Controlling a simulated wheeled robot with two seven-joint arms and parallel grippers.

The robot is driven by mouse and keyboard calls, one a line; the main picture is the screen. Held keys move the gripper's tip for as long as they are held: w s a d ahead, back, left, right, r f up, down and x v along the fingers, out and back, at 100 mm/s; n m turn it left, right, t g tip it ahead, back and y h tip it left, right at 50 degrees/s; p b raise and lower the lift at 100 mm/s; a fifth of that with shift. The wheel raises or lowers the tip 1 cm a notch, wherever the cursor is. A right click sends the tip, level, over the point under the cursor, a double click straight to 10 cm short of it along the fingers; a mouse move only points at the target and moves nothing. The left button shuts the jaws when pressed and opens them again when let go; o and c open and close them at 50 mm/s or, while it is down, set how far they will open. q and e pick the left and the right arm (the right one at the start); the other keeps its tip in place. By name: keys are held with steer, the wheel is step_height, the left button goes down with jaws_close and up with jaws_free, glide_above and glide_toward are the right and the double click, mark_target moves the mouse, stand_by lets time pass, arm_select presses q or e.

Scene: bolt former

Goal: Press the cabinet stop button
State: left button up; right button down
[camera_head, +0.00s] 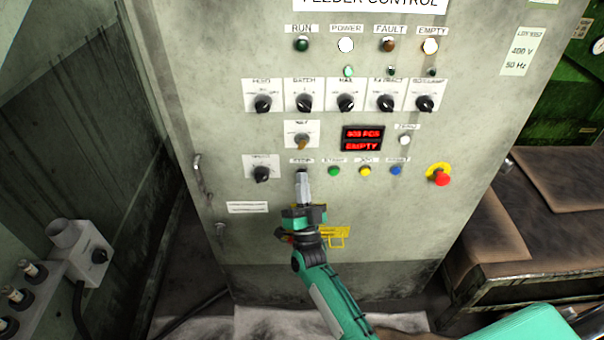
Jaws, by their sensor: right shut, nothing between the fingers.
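The cabinet (330,228) is a worn grey-green control panel. Its stop label (302,161) sits in the lower button row, left of the green start button (334,171). The stop button below that label is mostly or wholly hidden behind my right gripper (302,176). My right gripper is shut and empty, its fingertips pointing up at the button spot. I cannot tell whether the tips touch it. My left gripper is not in view.
Right of the start button are a yellow button (365,171), a blue button (396,170) and a red emergency knob (442,178) on yellow. A black rotary knob (261,174) is to the left. A brown padded bench (550,220) stands at right.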

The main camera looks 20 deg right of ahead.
steer(key=shift+s, duration=0.1)
steer(key=shift+s+a+p, duration=0.25)
steer(key=shift+s+p, duration=0.05)
steer(key=shift+s, duration=0.4)
steer(key=shift+s+a+p, duration=0.25)
steer(key=shift+s, duration=0.55)
steer(key=shift+s+a+p, duration=0.2)
steer(key=shift+s+p, duration=0.1)
steer(key=shift+s, duration=0.5)
steer(key=shift+s+a+p, duration=0.25)
steer(key=shift+s, duration=0.55)
